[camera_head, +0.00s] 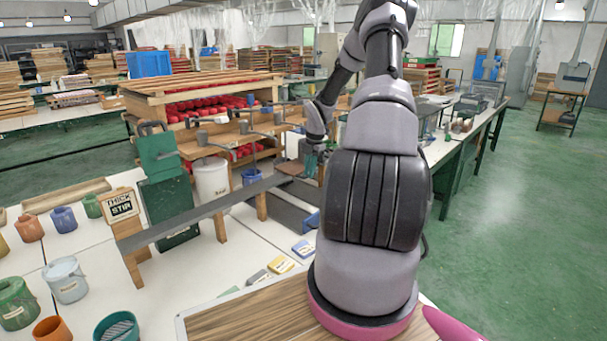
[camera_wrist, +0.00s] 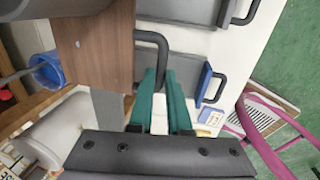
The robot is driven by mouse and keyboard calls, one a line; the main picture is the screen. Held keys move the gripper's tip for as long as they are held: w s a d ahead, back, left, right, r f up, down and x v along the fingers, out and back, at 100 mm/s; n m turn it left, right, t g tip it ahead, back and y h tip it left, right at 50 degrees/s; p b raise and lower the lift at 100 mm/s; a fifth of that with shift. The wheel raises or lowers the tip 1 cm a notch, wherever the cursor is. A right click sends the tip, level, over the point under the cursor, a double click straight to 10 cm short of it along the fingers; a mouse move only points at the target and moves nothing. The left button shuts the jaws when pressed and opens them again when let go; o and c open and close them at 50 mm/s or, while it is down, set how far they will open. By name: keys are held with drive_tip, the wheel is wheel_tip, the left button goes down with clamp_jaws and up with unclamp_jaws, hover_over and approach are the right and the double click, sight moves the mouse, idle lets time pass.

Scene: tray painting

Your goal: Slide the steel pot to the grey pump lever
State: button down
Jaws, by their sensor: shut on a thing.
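My gripper (camera_head: 310,164) reaches down at the far right end of a long grey rail (camera_head: 205,210). In the wrist view its teal fingers (camera_wrist: 161,75) are closed on a dark bar handle (camera_wrist: 152,38) at the edge of a brown board (camera_wrist: 95,60). The board (camera_head: 289,168) lies across the rail's end. Small grey pots (camera_head: 202,137) hang or stand along the wooden rack; I cannot tell which one is the steel pot. A green stand (camera_head: 165,180) with a dark handle on top is left of the rail; I cannot pick out a grey pump lever for certain.
A white bucket (camera_head: 211,178) and a blue cup (camera_head: 250,177) stand behind the rail. Grey trays (camera_head: 280,212) lie in front of it. A "THICK STIR" sign (camera_head: 121,205) is at its left end. Several coloured pots, including a pale blue bucket (camera_head: 66,280), stand at left.

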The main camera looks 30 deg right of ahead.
idle(0.3)
drive_tip(key=c, duration=0.9)
unclamp_jaws()
drive_tip(key=shift+o, duration=0.2)
wheel_tip(320, 180, up, 11)
drive_tip(key=s, duration=0.1)
drive_tip(key=shift+s+d+f, duration=0.2)
drive_tip(key=shift+s+d, duration=0.1)
drive_tip(key=shift+s, duration=0.1)
